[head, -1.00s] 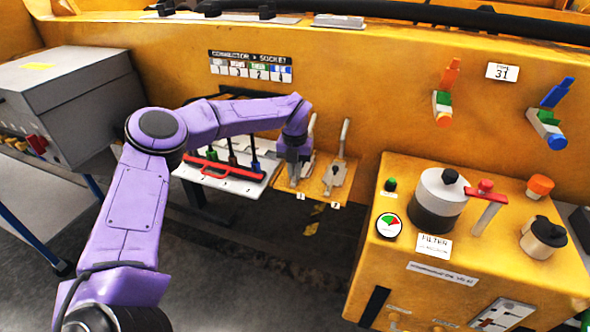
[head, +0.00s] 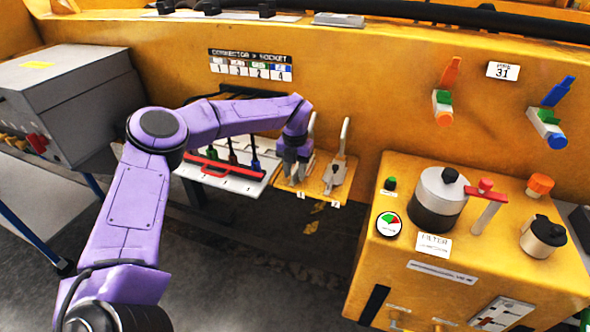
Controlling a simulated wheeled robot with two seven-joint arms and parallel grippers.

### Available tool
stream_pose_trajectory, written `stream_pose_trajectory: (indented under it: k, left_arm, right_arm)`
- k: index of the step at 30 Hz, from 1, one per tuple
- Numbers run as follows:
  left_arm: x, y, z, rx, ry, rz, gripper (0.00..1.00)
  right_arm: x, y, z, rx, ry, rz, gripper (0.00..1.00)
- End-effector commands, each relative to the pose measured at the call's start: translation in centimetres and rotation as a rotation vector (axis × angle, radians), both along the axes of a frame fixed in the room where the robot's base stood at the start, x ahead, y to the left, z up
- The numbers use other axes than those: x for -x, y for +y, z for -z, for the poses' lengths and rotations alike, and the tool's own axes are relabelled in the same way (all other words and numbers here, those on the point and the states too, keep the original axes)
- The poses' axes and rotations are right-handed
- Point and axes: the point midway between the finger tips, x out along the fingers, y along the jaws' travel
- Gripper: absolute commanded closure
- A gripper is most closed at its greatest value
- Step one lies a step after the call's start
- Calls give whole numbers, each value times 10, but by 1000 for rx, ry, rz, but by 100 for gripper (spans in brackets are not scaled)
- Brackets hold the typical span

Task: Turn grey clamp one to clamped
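Grey clamp one (head: 312,127) stands on a yellow base plate (head: 317,190) with its lever upright; the label 1 is in front of it. My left gripper (head: 295,172) points down at this clamp and covers much of its body. The fingers are small and dark here, and I cannot tell whether they are open or shut on the clamp. Grey clamp two (head: 339,165), labelled 2, stands just to the right with its lever upright. My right gripper is not in view.
A white connector panel (head: 237,181) with a red bar and several plugs lies left of the clamps. A yellow filter cabinet (head: 390,254) stands at the right. A grey box (head: 70,90) is at the far left. Dark floor is open in front.

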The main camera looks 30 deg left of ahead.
Motion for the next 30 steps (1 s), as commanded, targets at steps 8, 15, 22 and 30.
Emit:
stream_pose_trajectory:
  k: [8, 15, 22, 30]
  left_arm:
    - [-2, 0, -6, -1, -7, -1, 64]
    - [-3, 0, -56, -1, -10, -1, 64]
    - [-2, 1, -99, -1, -5, -1, 64]
    - [-2, 1, -106, 0, -2, 0, 64]
  right_arm:
    - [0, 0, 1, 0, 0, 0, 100]
    - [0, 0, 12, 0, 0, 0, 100]
    - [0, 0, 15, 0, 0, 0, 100]
    - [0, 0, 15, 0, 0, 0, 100]
